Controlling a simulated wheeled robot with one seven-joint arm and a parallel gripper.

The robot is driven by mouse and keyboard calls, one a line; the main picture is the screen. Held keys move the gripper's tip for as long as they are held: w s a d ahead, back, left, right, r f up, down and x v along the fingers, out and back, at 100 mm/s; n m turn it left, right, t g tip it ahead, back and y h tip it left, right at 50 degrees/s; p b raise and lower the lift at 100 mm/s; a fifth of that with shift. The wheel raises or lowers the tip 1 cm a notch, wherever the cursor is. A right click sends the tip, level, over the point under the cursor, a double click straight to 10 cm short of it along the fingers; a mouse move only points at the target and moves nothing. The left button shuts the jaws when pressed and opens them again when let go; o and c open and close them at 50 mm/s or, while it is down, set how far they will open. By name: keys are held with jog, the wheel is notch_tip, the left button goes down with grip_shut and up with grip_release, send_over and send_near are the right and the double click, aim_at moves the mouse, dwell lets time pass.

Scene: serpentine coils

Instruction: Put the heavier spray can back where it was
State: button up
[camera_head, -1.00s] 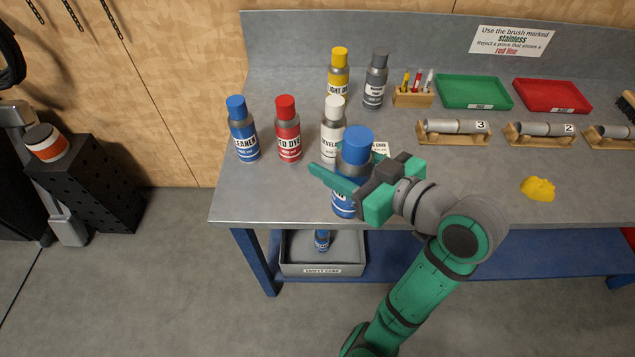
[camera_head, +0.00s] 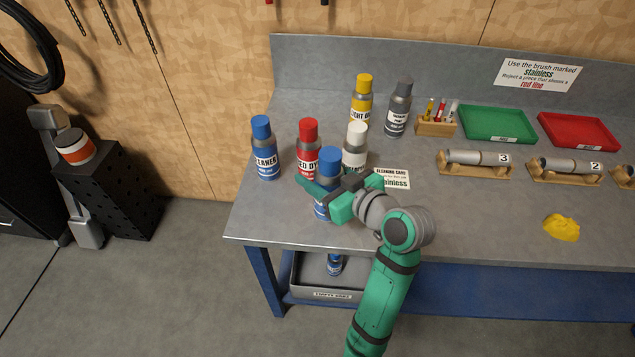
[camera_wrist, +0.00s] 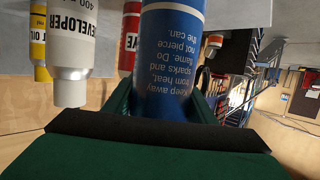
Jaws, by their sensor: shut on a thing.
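My gripper (camera_head: 326,195) is shut on a blue-capped spray can (camera_head: 330,164) near the front left of the grey bench. Another blue-capped can, marked CLEANER (camera_head: 265,150), stands upright at the bench's left end. A third blue can (camera_head: 334,264) is in the grey bin (camera_head: 318,293) on the lower shelf. The frames do not show which can is heavier.
Stands with metal pieces (camera_head: 475,159) and a yellow cloth (camera_head: 562,227) are further right.

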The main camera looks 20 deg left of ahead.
jog(key=f, duration=0.4)
jog(key=shift+w+a+f, duration=0.15)
jog(key=shift+w+a, duration=0.05)
jog(key=shift+w, duration=0.1)
jog(key=o, duration=1.3)
jog(key=shift+o, duration=0.2)
jog(key=v, duration=1.2)
